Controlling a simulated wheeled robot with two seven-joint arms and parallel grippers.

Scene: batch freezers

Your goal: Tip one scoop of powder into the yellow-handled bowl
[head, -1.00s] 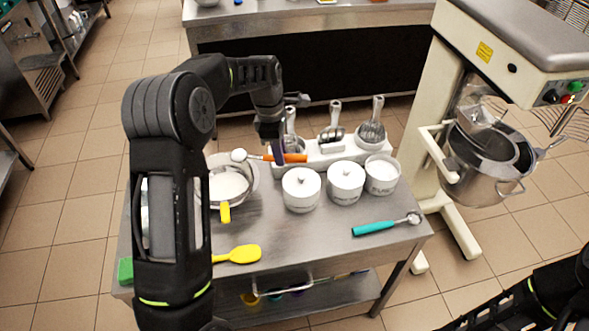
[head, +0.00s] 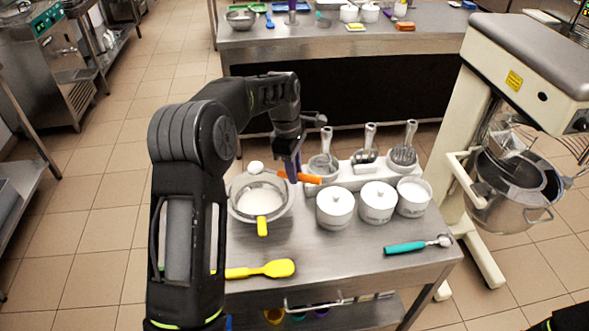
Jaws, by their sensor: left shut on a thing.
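The yellow-handled bowl (head: 285,208) is a steel bowl at the left of the steel table, with white contents and its yellow handle (head: 262,228) toward me. My left gripper (head: 293,170) is shut on the orange handle of a scoop (head: 308,178). The scoop's head (head: 256,167) looks white and heaped, and shows over the bowl's far part, above it. The gripper is just right of the bowl's far rim. My right gripper is out of view.
A holder (head: 345,176) with metal utensils stands behind the jars. A teal-handled scoop (head: 405,247) and a yellow spatula (head: 279,268) lie near the front of the table. A large mixer (head: 520,60) stands at the right.

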